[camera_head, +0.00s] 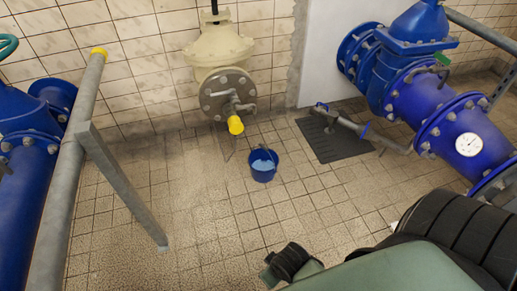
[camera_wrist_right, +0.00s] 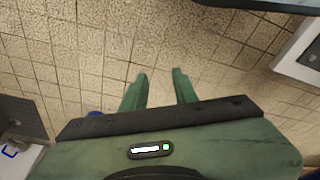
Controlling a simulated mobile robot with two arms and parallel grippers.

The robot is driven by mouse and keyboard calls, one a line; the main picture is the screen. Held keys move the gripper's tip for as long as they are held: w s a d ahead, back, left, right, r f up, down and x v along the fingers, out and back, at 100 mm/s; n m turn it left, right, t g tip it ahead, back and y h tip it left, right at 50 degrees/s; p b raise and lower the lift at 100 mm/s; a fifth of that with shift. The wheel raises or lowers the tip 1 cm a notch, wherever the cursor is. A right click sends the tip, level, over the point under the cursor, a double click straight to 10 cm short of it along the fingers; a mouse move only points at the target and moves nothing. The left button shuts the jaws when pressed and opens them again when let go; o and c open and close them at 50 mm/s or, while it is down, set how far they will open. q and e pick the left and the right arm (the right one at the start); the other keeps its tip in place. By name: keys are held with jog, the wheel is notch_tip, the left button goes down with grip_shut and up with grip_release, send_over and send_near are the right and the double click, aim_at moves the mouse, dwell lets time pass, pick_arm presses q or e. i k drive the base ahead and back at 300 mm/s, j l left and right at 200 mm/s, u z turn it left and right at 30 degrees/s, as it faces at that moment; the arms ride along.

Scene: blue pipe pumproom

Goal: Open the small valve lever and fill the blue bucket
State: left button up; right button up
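The blue bucket (camera_head: 263,168) stands upright on the tiled floor near the middle of the head view, its handle at the rim. Its inside looks pale blue; I cannot tell whether that is water. A blue lever-like piece (camera_wrist_right: 11,151) shows at the lower left of the wrist view. My right gripper (camera_wrist_right: 160,88) is open and empty over bare floor, its green fingers apart. My left gripper is not in view.
The dark floor plate (camera_head: 345,142) lies under the thin pipe. Large blue pipework (camera_head: 440,115) stands at right. A cream valve with a yellow-capped outlet (camera_head: 235,124) is at the wall. A grey rail (camera_head: 72,180) with a slanted brace stands at left.

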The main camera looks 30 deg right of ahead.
aim_at(232, 90)
jog(key=i+l, duration=0.2)
jog(key=i, duration=0.15)
jog(key=i+l, duration=0.15)
jog(key=i, duration=0.25)
jog(key=i+l+z, duration=0.1)
jog(key=i, duration=0.25)
jog(key=l, duration=0.1)
